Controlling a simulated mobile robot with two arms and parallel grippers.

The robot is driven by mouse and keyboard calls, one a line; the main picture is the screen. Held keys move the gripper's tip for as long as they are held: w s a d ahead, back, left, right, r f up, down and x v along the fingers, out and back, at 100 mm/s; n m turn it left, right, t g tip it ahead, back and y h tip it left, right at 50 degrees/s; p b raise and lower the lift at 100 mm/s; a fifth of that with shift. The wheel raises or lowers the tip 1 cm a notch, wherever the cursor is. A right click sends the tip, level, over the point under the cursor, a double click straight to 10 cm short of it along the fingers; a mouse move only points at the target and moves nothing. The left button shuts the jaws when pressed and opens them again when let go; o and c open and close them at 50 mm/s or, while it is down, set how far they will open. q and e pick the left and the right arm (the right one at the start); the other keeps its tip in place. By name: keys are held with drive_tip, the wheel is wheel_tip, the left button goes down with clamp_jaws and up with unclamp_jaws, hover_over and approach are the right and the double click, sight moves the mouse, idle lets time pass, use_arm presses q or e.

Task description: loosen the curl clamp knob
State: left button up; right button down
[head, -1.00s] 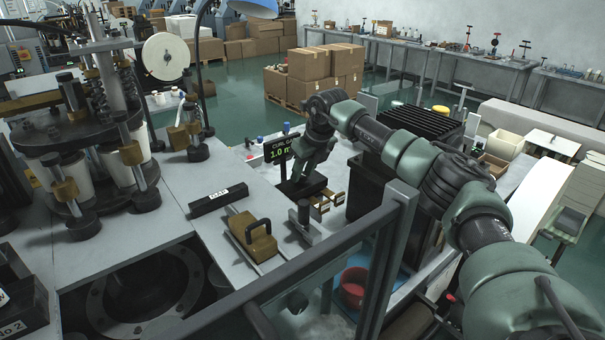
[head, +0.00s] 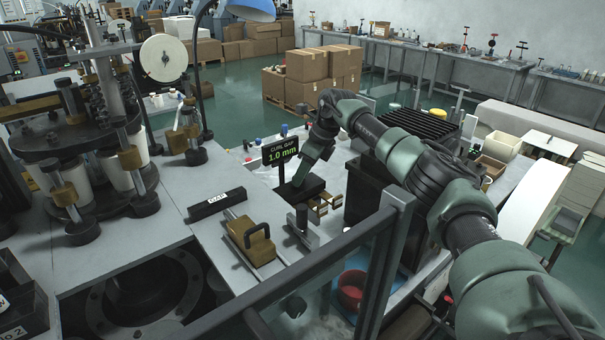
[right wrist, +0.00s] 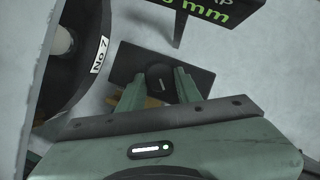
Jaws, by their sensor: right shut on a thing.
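The curl clamp knob (right wrist: 159,78) is a dark, rounded knob over a black plate (right wrist: 201,84) in the right wrist view. My right gripper (right wrist: 160,88) has its green fingers on either side of the knob and is shut on it. In the head view my right gripper (head: 302,178) reaches down onto the black block (head: 301,191), and the knob is hidden there. A black display (head: 281,151) behind and left of the gripper reads "CURL GAP 1.0 mm". My left gripper is not in view.
A brass block with a black handle (head: 259,247) sits on rails at the front. A labelled black bar (head: 217,204) lies left of it. A grey frame rail (head: 330,262) crosses the foreground. Small brass pieces (head: 325,203) sit right of the black block.

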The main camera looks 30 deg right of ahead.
drive_tip(key=c, duration=1)
unclamp_jaws()
drive_tip(key=shift+w, duration=0.1)
drive_tip(key=shift+o, duration=0.2)
drive_tip(key=b+v, duration=0.2)
drive_tip(key=v, duration=0.5)
drive_tip(key=shift+r+b, duration=0.3)
drive_tip(key=shift+r, duration=0.1)
